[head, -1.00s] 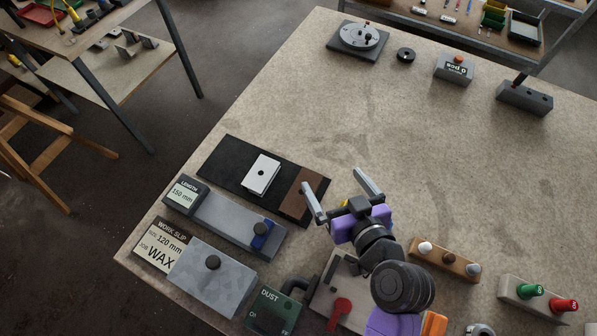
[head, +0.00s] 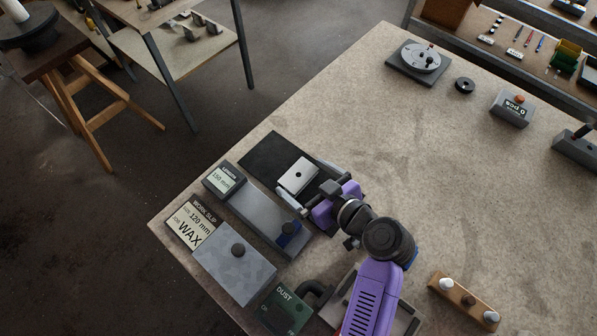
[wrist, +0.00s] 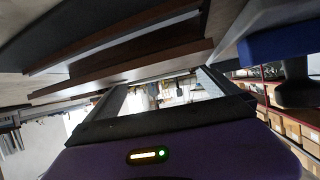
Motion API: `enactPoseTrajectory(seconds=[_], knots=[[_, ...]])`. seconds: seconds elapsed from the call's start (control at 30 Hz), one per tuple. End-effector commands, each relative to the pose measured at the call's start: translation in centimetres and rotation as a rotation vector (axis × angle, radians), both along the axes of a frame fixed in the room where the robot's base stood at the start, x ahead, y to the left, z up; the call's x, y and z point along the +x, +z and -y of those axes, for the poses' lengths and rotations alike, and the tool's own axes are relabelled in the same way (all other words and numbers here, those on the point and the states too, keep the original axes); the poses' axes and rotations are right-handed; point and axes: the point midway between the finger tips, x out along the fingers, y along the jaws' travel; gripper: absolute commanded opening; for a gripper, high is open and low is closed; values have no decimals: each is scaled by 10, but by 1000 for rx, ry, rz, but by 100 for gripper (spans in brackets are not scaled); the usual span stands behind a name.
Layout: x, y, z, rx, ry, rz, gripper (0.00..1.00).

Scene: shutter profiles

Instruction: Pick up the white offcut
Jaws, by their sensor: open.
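The white offcut (head: 299,175) is a flat white block with a dark round spot in its middle. It lies on the black mat (head: 262,152) in the head view. My gripper (head: 303,184) is open beside its near right end, with one finger towards each side of it. No contact shows, and the gripper's height above the mat is hard to judge. In the wrist view the two dark fingers (wrist: 160,92) stand apart. I cannot make out the offcut clearly there.
A grey length gauge (head: 252,212) with a blue slider (head: 288,236) lies close to the left of the mat. Nearer stand the work slip (head: 190,226), a grey block (head: 233,262) and a green dust box (head: 284,311). The table's middle (head: 400,170) is clear.

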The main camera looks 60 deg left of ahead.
Motion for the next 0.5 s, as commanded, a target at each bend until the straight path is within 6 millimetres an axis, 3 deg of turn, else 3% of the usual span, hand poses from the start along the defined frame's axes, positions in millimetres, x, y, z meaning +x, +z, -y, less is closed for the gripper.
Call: enactPoseTrajectory(seconds=[0.1,0.37,0.5], knots=[[-1,-4,-10,0,0,0,100],[-1,-6,-12,0,-2,1,100],[-1,-6,-12,0,-2,1,74]])
